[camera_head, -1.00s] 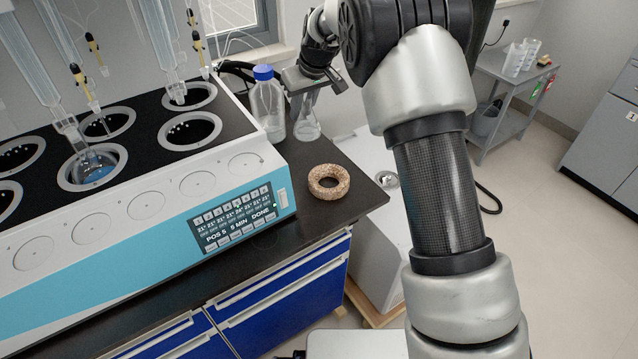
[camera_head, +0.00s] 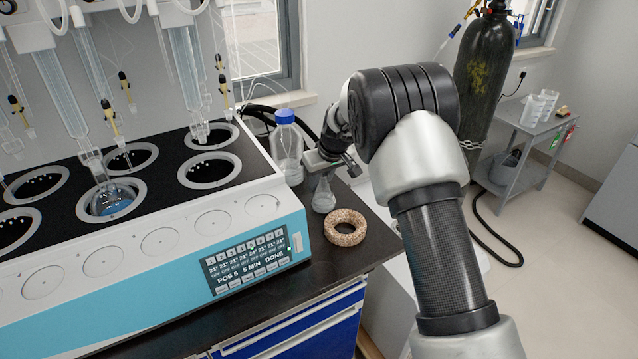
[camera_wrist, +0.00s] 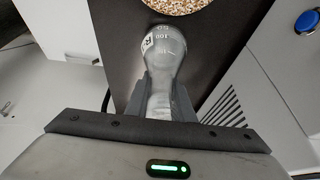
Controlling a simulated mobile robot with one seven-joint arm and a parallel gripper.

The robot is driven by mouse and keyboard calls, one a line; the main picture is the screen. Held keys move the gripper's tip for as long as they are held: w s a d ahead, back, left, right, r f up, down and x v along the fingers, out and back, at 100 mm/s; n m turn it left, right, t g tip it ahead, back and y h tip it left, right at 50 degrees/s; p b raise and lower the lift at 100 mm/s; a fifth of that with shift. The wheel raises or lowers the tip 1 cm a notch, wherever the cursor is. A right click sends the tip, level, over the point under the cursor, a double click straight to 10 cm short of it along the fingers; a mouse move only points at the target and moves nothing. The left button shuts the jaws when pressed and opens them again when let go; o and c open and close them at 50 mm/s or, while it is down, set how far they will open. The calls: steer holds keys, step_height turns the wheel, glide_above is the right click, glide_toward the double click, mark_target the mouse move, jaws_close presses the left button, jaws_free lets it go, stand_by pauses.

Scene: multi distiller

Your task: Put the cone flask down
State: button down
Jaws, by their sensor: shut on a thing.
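The cone flask (camera_head: 323,196) is clear glass and stands upright at the right end of the dark bench top, between a bottle and a cork ring. In the head view its base looks to be at or very near the bench top; I cannot tell if it touches. My gripper (camera_head: 322,163) is shut on the flask's neck from above. In the wrist view the flask (camera_wrist: 163,52) shows its printed scale, with its neck between the fingers of my gripper (camera_wrist: 162,100).
The cork ring (camera_head: 345,228) lies just in front of the flask. A clear bottle with a blue cap (camera_head: 287,150) stands close on its left. The multi distiller (camera_head: 160,225) fills the left of the bench. The bench's right edge is near. A gas cylinder (camera_head: 487,75) stands behind.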

mark_target(328, 199)
steer(key=shift+f, duration=0.15)
steer(key=c, duration=1.5)
jaws_free()
steer(key=shift+c, duration=0.2)
steer(key=shift+r, duration=0.25)
steer(key=p+v, duration=0.1)
steer(key=v, duration=1.1)
